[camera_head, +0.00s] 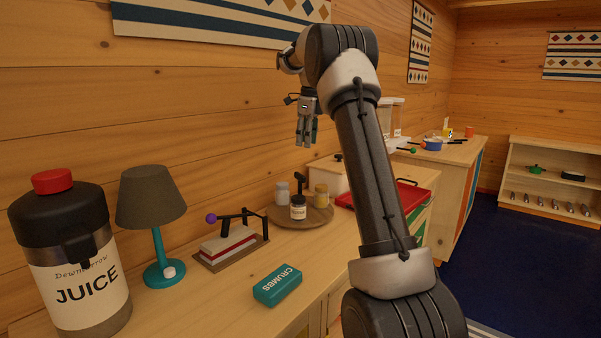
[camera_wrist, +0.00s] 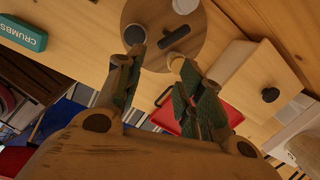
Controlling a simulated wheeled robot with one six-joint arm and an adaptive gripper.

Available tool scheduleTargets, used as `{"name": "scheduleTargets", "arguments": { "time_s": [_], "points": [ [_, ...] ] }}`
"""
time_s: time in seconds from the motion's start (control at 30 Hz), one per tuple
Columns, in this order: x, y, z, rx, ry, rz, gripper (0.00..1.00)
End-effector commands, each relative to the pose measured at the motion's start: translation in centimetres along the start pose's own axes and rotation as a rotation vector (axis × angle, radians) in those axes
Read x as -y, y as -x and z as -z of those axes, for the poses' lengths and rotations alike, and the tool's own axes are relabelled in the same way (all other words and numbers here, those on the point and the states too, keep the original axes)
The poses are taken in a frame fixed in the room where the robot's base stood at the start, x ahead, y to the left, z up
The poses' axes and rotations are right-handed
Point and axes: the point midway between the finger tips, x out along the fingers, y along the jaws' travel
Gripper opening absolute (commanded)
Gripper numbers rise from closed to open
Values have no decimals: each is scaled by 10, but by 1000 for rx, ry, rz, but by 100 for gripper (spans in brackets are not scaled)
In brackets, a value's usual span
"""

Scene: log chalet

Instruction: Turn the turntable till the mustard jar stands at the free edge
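The round wooden turntable (camera_head: 310,219) stands on the counter and also shows at the top of the wrist view (camera_wrist: 208,55). The mustard jar (camera_head: 321,196) stands on its right side in the head view; in the wrist view its yellow top (camera_wrist: 177,63) is partly behind a finger. A dark-topped labelled jar (camera_head: 298,208) stands at the front and a pale jar (camera_head: 282,193) at the back left. A dark upright handle (camera_head: 299,184) rises between the jars. My gripper (camera_head: 306,143) is high above the turntable, fingers apart and empty, also in the wrist view (camera_wrist: 160,64).
A teal CRUMBS box (camera_head: 277,286), a stapler-like press (camera_head: 232,244), a lamp (camera_head: 150,205) and a juice jug (camera_head: 72,260) stand nearer. Counter (camera_head: 312,265) is clear before the turntable.

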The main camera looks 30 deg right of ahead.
Motion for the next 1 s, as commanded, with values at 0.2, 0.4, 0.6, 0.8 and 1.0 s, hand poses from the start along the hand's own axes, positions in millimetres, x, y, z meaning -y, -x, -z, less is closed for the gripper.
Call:
{"name": "scheduleTargets", "arguments": {
  "time_s": [0.2,0.4,0.6,0.8,1.0],
  "points": [
    [-7,-18,6,37,545,50,38],
    [-11,-37,7,42,1055,115,38],
    [-11,-57,7,11,1565,186,38],
    [-4,-68,1,-60,2038,268,38],
    [5,-66,-5,-134,2329,318,38]
  ]
}}
